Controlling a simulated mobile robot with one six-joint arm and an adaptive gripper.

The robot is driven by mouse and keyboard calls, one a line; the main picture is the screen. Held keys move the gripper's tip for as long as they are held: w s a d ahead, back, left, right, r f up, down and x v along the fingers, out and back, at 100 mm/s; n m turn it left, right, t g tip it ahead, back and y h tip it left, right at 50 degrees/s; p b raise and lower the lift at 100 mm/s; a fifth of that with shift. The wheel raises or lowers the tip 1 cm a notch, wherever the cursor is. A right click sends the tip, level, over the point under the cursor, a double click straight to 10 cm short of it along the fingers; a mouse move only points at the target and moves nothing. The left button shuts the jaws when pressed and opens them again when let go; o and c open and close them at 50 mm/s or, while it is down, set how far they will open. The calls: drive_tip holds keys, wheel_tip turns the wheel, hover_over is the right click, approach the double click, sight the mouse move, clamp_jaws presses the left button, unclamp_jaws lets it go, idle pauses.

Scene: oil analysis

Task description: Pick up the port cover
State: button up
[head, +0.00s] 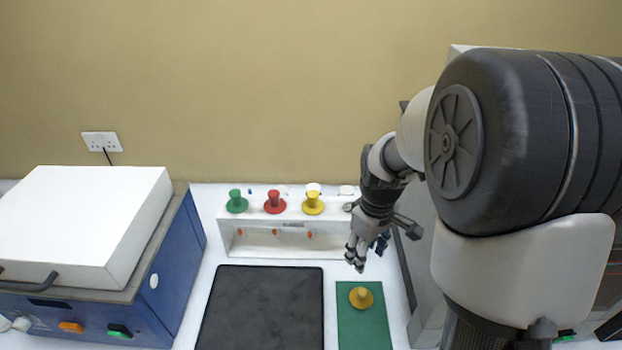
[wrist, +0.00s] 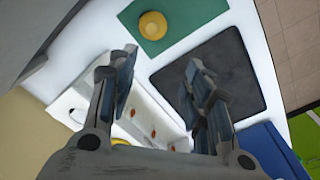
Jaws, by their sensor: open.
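A yellow knobbed piece, which looks like the port cover (head: 361,297), sits on a green mat (head: 365,330) at the front right of the white bench. In the wrist view the port cover (wrist: 153,25) shows as a round yellow disc on the green mat (wrist: 190,12), beyond my fingertips. My gripper (head: 357,254) hangs above the bench, behind the port cover and apart from it. In the wrist view my gripper (wrist: 158,75) has its two fingers spread wide with nothing between them.
A white rack (head: 290,240) with green, red and yellow knobs stands behind a black mat (head: 262,310). A blue instrument with a white lid (head: 80,225) stands at the left. A grey box stands close to the right of the green mat.

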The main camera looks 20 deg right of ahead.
wheel_tip(320, 180, down, 4)
drive_tip(key=d, duration=0.3)
drive_tip(key=b, duration=0.2)
hover_over(362, 292)
drive_tip(key=shift+n+g, duration=0.3)
drive_tip(key=shift+n, duration=0.1)
drive_tip(key=f, duration=1.1)
drive_tip(key=shift+s+f, duration=0.15)
drive_tip(key=shift+s, duration=0.1)
drive_tip(key=shift+w+d+f+b, duration=0.15)
drive_tip(key=shift+f+b, duration=0.35)
drive_tip(key=shift+f, duration=1.05)
drive_tip(key=shift+w+a+f+b, duration=0.15)
drive_tip(key=shift+f+b, duration=0.35)
drive_tip(key=shift+f, duration=1.05)
drive_tip(key=shift+d+r, duration=0.1)
drive_tip(key=shift+c, duration=0.6)
clamp_jaws()
